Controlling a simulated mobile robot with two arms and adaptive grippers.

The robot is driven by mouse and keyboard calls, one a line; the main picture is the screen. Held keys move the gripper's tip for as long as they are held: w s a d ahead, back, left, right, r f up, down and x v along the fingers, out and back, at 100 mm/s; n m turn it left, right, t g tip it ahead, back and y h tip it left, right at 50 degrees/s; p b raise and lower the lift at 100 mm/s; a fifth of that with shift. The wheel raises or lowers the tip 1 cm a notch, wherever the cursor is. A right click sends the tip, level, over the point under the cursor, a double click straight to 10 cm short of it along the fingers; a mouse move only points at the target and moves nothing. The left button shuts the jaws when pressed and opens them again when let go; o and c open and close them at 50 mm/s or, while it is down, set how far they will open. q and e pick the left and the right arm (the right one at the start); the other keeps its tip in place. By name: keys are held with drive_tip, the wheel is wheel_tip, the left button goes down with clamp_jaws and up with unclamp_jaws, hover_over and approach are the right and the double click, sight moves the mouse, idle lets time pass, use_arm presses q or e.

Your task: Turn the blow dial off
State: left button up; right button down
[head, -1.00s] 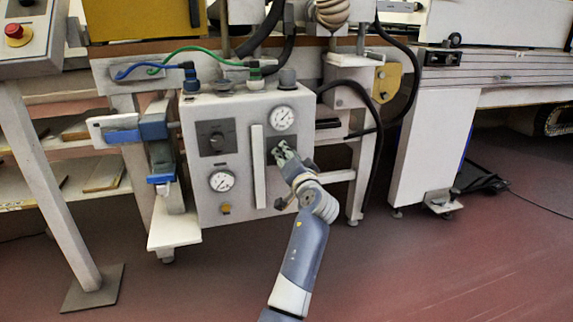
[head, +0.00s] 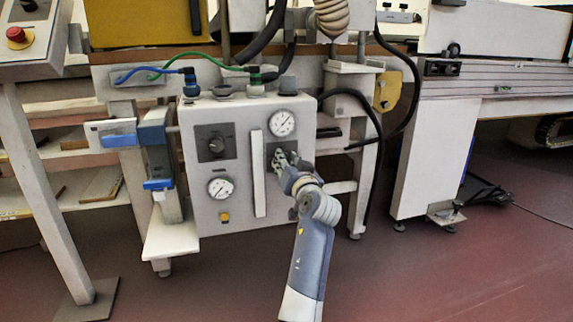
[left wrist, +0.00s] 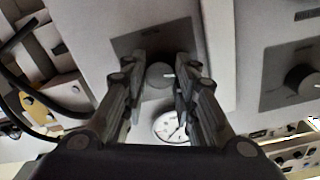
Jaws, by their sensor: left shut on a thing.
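The grey control box (head: 237,215) has a dial on a dark square plate (head: 291,146), below the upper gauge (head: 282,123). My left gripper (head: 281,160) is at this dial and mostly hides it in the head view. In the left wrist view the fingers (left wrist: 157,82) are shut on the round grey dial knob (left wrist: 158,73), one on each side. A pale mark shows on the knob's right edge in that view. The plate's label is too small to read. My right gripper is not in view.
A second dial (head: 215,144) sits left of a pale vertical strip (head: 258,173), with a lower gauge (head: 221,187) and a yellow button (head: 224,217) beneath it. A black hose (head: 376,130) hangs right of the box. The floor in front is clear.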

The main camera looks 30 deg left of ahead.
sight(284, 123)
use_arm(q)
drive_tip(key=o, duration=1)
drive_tip(key=shift+f, duration=0.1)
drive_tip(key=shift+o, duration=0.2)
wheel_tip(284, 123, up, 10)
drive_tip(key=shift+d, duration=0.1)
